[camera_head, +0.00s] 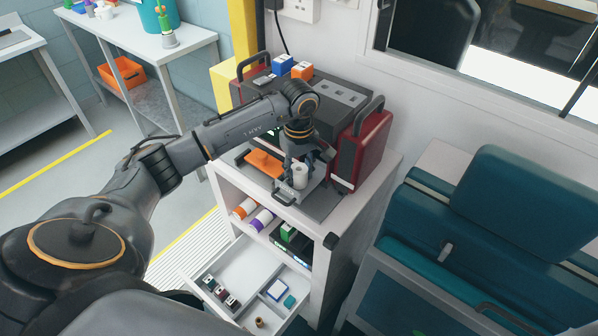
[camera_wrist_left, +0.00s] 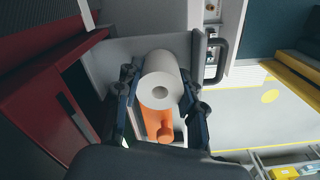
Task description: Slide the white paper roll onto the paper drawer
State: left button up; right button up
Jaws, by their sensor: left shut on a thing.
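My left gripper (camera_head: 304,158) reaches down in front of the red and dark grey machine (camera_head: 345,98) on the white cabinet. It is shut on the white paper roll (camera_head: 300,177), which also shows between the fingers in the left wrist view (camera_wrist_left: 160,78) with its open core facing the camera. The grey paper drawer (camera_head: 283,197) extends from the machine's front below the gripper. An orange part (camera_head: 264,163) sits in the drawer and shows beyond the roll in the left wrist view (camera_wrist_left: 158,124). Whether the roll touches the drawer, I cannot tell. My right gripper is out of view.
Blue and orange boxes (camera_head: 282,65) stand on the machine. Rolls with orange and purple bands (camera_head: 261,219) lie on the shelf below. A lower drawer (camera_head: 235,262) stands open with small items. Teal seats (camera_head: 500,220) are at the right; clear floor lies at the left.

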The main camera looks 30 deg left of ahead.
pick_arm(q)
jog(key=shift+f, duration=0.25)
jog(key=o, duration=1.2)
jog(key=shift+o, duration=0.2)
jog(key=shift+r, duration=0.1)
notch_tip(320, 180, up, 12)
